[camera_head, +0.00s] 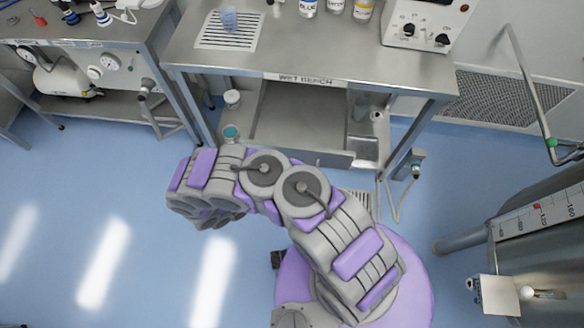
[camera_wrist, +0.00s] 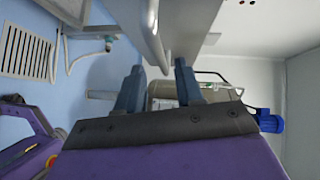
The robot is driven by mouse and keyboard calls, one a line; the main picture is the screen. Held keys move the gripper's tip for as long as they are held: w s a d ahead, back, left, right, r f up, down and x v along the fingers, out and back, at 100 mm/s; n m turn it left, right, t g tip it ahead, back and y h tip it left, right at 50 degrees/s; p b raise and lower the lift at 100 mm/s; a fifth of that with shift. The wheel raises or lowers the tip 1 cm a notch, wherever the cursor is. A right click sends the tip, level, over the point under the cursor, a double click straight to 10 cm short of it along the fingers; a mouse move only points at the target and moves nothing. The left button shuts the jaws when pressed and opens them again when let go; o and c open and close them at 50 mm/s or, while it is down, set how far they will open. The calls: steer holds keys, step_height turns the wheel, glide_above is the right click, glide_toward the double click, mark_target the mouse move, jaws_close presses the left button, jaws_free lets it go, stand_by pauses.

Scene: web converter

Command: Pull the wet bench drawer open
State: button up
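The wet bench (camera_head: 300,58), a steel table with a "WET BENCH" label on its front edge, stands at the top of the head view. Below its top, an open-topped grey steel tray (camera_head: 298,115) with a front panel (camera_head: 320,158) shows; it looks like the drawer standing out, but I cannot be sure. In the wrist view, a pale metal panel (camera_wrist: 187,22) with a narrow curved bar (camera_wrist: 155,38), perhaps the handle, comes down from the top. My gripper (camera_wrist: 158,78) is open, the bar's lower end near the gap between its fingers. Contact is unclear. My arm hides the gripper in the head view.
A second bench (camera_head: 70,25) with gauges stands left. A white-lidded jar (camera_head: 232,98) and a teal-lidded jar (camera_head: 231,132) are near the wet bench's left leg. A hose (camera_head: 397,205) hangs at its right leg. Blue floor (camera_head: 60,220) is clear at left.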

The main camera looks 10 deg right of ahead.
steer(key=p+v, duration=0.1)
steer(key=v, duration=1.1)
steer(key=shift+p, duration=0.3)
steer(key=shift+s+d+r, duration=0.1)
steer(key=shift+r, duration=0.05)
